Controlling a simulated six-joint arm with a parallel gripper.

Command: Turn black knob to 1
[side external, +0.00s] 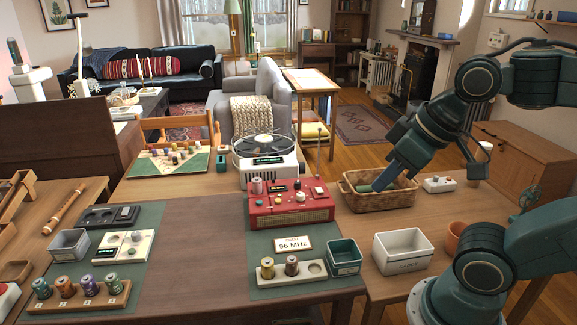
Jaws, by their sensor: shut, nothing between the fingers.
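My gripper (378,187) is shut and empty, pointing down and left at the wicker basket (368,204), with its tips over the basket's opening. Whether it touches anything inside is hard to tell. A red radio-like box (290,214) stands left of the basket, with several small knobs, a dark display and a white switch on top. A flat black box (106,217) with small controls lies at the left. No black knob marked with a 1 can be made out clearly at this size. My gripper is apart from both boxes.
A white turntable (265,173) stands behind the red box. A "96 MHz" card (293,245), a spool holder (291,270), a green bin (344,257) and a white bin (403,250) are in front. The brown table middle (195,240) is clear.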

